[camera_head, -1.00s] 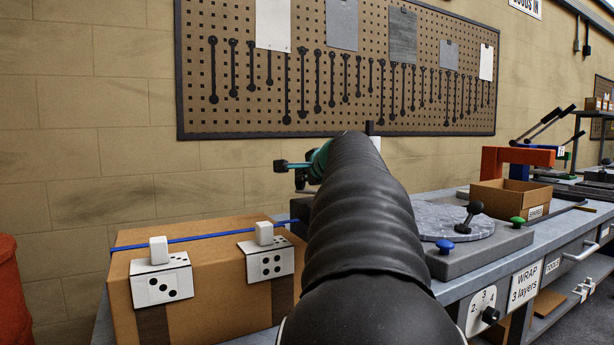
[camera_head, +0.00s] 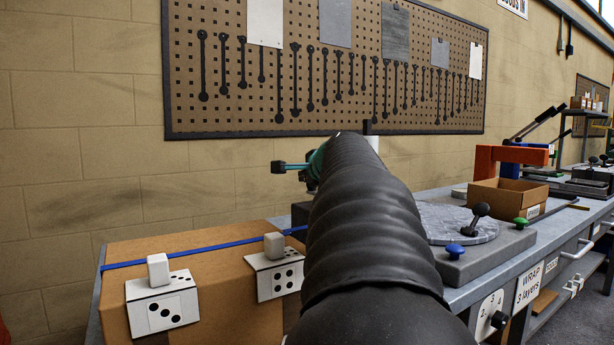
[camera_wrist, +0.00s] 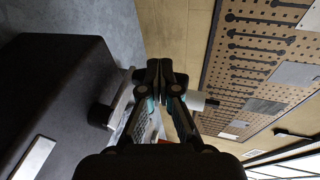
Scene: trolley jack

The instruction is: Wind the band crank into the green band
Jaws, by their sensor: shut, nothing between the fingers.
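My gripper (camera_wrist: 158,72) is shut and empty in the wrist view, its dark fingertips together. In the head view its teal end (camera_head: 290,167) shows past my black arm, which hides much behind it. In the wrist view a dark housing (camera_wrist: 60,85) fills the left, with a pale metal bar (camera_wrist: 122,97) and a dark round part (camera_wrist: 98,115) beside my fingers. They may belong to the band crank, but I cannot tell. A white cylindrical piece (camera_wrist: 196,101) shows right of the fingers. I cannot make out a green band.
A cardboard carton (camera_head: 230,285) with a blue strap (camera_head: 195,239) and white dotted tags stands at the left. A grey turntable (camera_head: 455,222) with a blue knob (camera_head: 454,250) and a green knob (camera_head: 520,222) is at the right. A pegboard (camera_head: 320,110) hangs behind.

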